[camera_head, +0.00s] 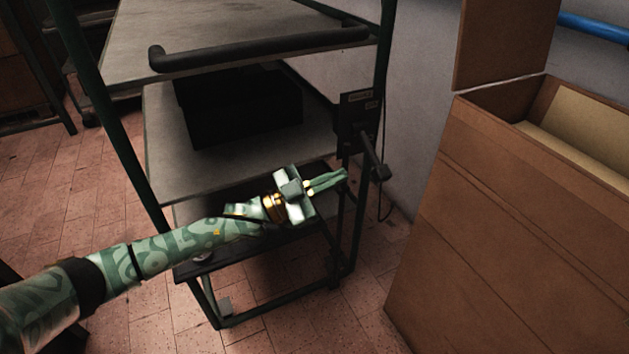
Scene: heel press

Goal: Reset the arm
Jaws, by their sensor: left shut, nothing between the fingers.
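My left arm comes in from the lower left, green patterned. My left gripper (328,181) is shut, with nothing between its fingers. It is in front of the dark green metal frame of the heel press (356,230). The press has a black handle bar (258,47) across its top front and a dark box-shaped block (245,106) on its grey shelf. A dark lever (374,158) sits on a plate at the right post, a little right of the fingertips. I cannot tell whether the fingers touch anything. My right gripper does not show.
A large open cardboard box (510,220) stands at the right. A grey wall (428,90) is behind the press, with a blue pipe (592,27) at the upper right. Dark shelving (38,70) stands at the far left. Tiled floor (70,190) is clear at the left.

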